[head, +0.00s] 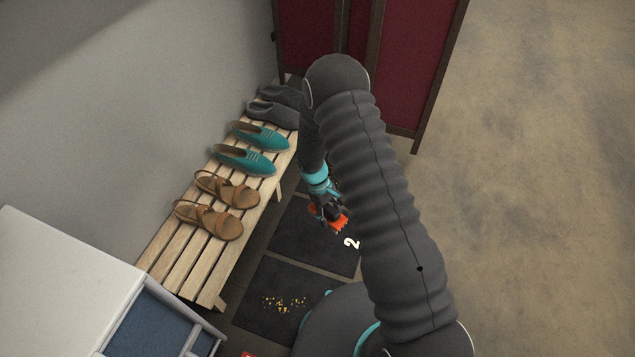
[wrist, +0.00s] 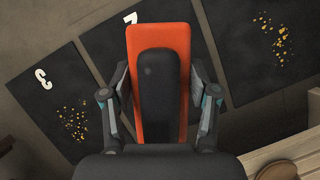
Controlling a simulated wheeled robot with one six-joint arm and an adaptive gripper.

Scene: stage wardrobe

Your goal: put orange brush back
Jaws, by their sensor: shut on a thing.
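My gripper (head: 328,207) is shut on the orange brush (head: 339,223) and holds it above the dark floor mats, beside the slatted bench. In the wrist view the orange brush (wrist: 179,47), with a black part on its middle, sits between the two fingers of my gripper (wrist: 160,108). Below it in the head view is a dark mat marked 2 (head: 306,236). Part of the brush is hidden by my gripper in the head view.
The wooden bench (head: 185,262) holds brown sandals (head: 228,190), teal shoes (head: 258,137) and dark grey shoes (head: 272,113). A nearer mat (head: 262,325) carries yellow crumbs (head: 285,304). A white cabinet (head: 65,265) stands at the lower left, a red folding screen (head: 413,60) at the back. The right floor is clear.

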